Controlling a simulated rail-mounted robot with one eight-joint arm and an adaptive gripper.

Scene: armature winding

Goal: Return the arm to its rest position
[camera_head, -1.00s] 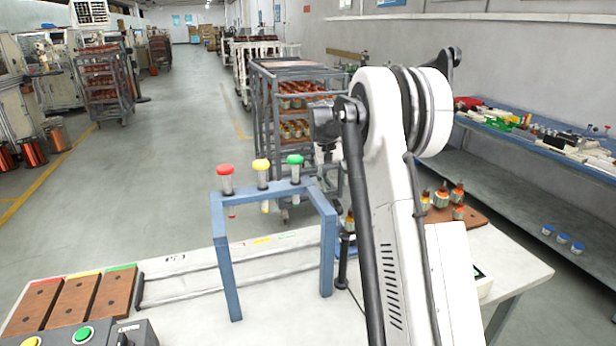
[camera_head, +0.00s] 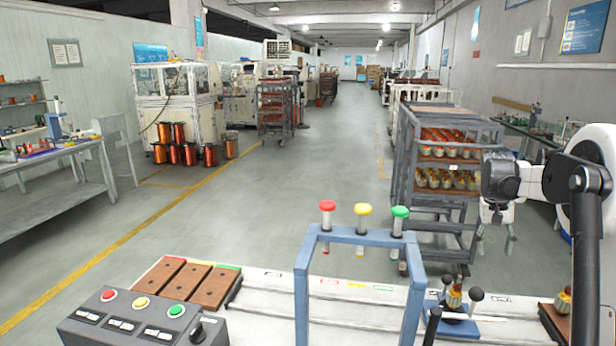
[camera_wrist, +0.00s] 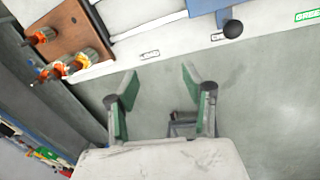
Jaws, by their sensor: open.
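In the wrist view my gripper (camera_wrist: 160,75) has its two green-padded fingers spread apart, with nothing between them. Beyond the fingers are grey floor and the edge of the white table (camera_wrist: 150,62). In the head view my arm stands at the right edge, folded, with its white and black wrist part (camera_head: 505,180) in front of a grey rack.
On the table are a blue frame (camera_head: 301,290) with red, yellow and green-topped pieces, a button box (camera_head: 140,318), brown boards (camera_head: 215,287) and a blue fixture (camera_head: 455,325). A wooden board with armatures (camera_wrist: 65,30) shows in the wrist view. The grey rack (camera_head: 405,170) stands behind.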

